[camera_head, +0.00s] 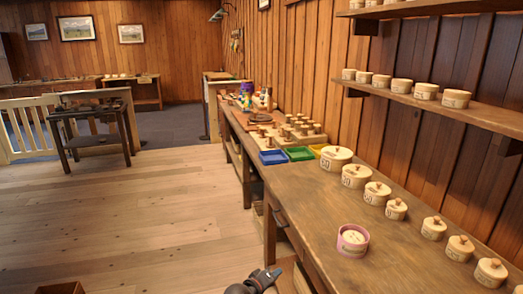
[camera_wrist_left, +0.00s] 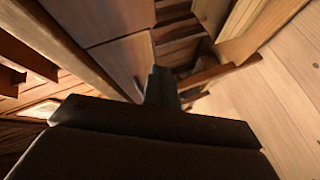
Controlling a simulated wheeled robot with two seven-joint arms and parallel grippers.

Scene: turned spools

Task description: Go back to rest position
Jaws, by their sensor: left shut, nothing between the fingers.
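My left gripper (camera_head: 266,277) shows at the bottom edge of the head view, low beside the near leg of the workbench (camera_head: 330,235). Its fingers are shut with nothing between them. In the left wrist view the closed fingers (camera_wrist_left: 163,87) point toward the wooden side and underside of the bench, and my dark wrist fills the lower part. I cannot tell whether the gripper touches the bench. My right gripper is not in view.
Lidded round boxes (camera_head: 356,176) line the bench, with a pink-sided container (camera_head: 353,240) near its front edge. Blue (camera_head: 273,157) and green (camera_head: 300,153) trays lie farther back. Wall shelves (camera_head: 440,101) hold more boxes. The wooden floor (camera_head: 130,215) to the left is mostly clear.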

